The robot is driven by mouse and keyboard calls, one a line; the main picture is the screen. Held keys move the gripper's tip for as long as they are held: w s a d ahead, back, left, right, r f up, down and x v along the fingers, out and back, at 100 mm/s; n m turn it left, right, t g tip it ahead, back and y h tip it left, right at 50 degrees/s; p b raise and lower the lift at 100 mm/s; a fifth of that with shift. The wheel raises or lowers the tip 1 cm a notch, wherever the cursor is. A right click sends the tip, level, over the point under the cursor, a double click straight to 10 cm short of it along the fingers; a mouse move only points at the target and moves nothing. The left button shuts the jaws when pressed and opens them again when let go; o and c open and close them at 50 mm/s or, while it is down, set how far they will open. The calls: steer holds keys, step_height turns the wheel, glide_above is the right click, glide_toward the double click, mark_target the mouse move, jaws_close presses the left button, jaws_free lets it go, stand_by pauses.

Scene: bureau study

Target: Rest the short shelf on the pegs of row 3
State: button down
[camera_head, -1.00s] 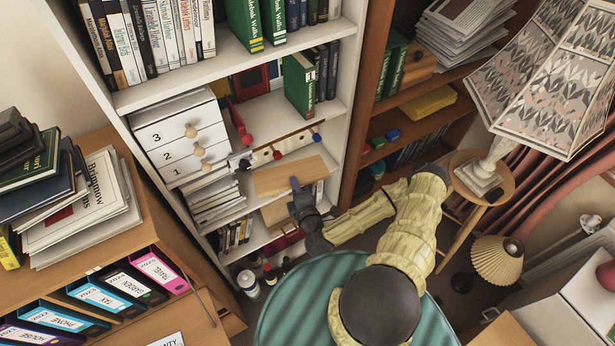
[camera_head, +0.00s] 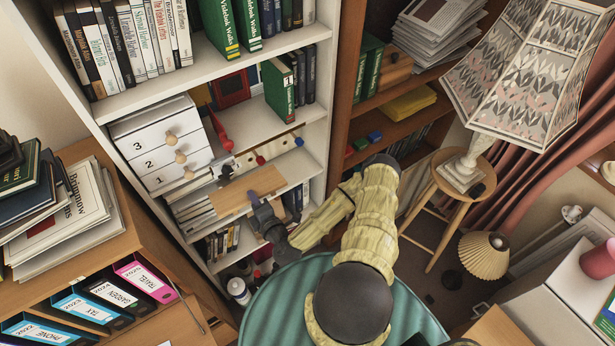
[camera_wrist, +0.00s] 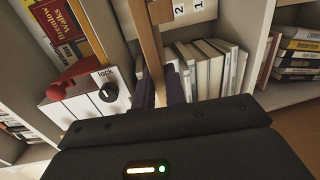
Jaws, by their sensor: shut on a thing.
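The short shelf is a light wooden board (camera_head: 236,193), held in front of the white bookcase (camera_head: 255,65), below the drawer unit. My gripper (camera_head: 256,203) is shut on its near edge. In the wrist view the board (camera_wrist: 148,42) runs up and away, seen nearly edge-on, between the dark fingers (camera_wrist: 160,92). The board's far end is close to the stacked books and papers (camera_head: 196,206).
A white drawer unit (camera_head: 160,152) numbered 1 to 3 stands above left of the board. Books (camera_wrist: 213,62) stand close right of the fingers. A lamp (camera_head: 520,80) stands at right.

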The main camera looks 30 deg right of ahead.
mark_target(278, 189)
steer(key=shift+t, duration=0.5)
steer(key=d+b, duration=0.1)
steer(key=d, duration=0.1)
steer(key=d+b, duration=0.1)
steer(key=d, duration=0.2)
steer(key=d+f+b, duration=0.1)
steer(key=d+b, duration=0.1)
steer(key=d, duration=0.1)
steer(key=shift+d, duration=0.1)
steer(key=s+d+r+b, duration=0.2)
steer(key=d+b, duration=0.2)
steer(key=d, duration=0.6)
steer(key=shift+y, duration=0.3)
steer(key=shift+w, duration=0.15)
steer(key=w+b, duration=0.2)
steer(key=w, duration=1.7)
steer(key=shift+w+a+b, duration=0.3)
steer(key=shift+w+a, duration=0.05)
steer(key=shift+w, duration=0.05)
steer(key=shift+f, duration=0.1)
